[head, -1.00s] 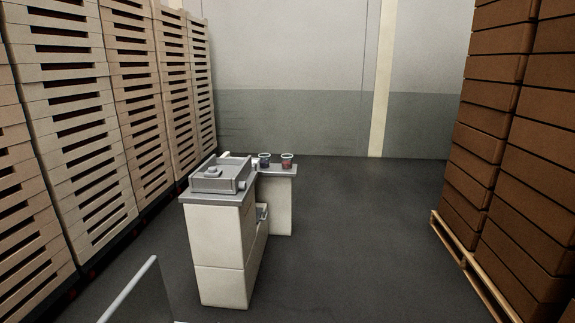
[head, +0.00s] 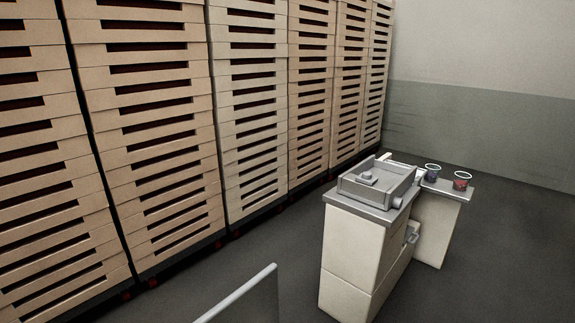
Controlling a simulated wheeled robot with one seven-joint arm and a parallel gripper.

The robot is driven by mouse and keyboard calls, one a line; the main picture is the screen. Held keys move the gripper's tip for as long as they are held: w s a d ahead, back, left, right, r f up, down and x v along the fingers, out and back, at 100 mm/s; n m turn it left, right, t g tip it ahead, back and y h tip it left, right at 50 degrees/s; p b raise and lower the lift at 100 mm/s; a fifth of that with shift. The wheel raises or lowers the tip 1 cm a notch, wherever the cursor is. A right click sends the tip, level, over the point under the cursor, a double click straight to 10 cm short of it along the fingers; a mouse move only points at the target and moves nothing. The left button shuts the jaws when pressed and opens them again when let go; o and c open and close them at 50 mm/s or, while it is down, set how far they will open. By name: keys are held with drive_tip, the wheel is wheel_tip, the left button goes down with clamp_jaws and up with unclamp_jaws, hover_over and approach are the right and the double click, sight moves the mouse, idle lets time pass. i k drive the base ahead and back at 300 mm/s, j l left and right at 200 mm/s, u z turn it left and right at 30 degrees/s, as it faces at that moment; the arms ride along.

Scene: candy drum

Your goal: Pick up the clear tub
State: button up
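Two small clear tubs with pale rims stand upright on the grey side shelf of the candy machine, at the right of the head view. The left tub (head: 433,173) holds something dark purple. The right tub (head: 460,181) holds something reddish. I cannot tell which one the task means. Both are some way off. My gripper is not in view.
The cream candy machine (head: 350,255) with a grey tray top (head: 375,186) stands on the dark floor at right of centre. Tall stacks of slatted tan crates (head: 160,120) line the left. Open floor (head: 210,275) lies between them. A pale wall (head: 480,110) is behind.

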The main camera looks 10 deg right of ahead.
sight(461, 181)
drive_tip(key=i+l, duration=0.2)
drive_tip(key=l, duration=0.2)
drive_tip(key=i+l, duration=0.2)
drive_tip(key=l, duration=0.15)
drive_tip(key=i+l, duration=0.2)
drive_tip(key=l, duration=0.2)
drive_tip(key=i+l, duration=0.2)
drive_tip(key=l, duration=0.15)
drive_tip(key=i+l, duration=0.2)
drive_tip(key=l, duration=0.2)
drive_tip(key=i+l, duration=0.2)
drive_tip(key=l, duration=0.15)
drive_tip(key=i+l, duration=0.4)
drive_tip(key=l, duration=0.15)
drive_tip(key=i+l, duration=0.45)
drive_tip(key=l, duration=0.15)
drive_tip(key=i+l, duration=0.4)
drive_tip(key=l, duration=0.15)
drive_tip(key=i+l, duration=0.4)
drive_tip(key=l, duration=0.15)
drive_tip(key=l+z, duration=0.05)
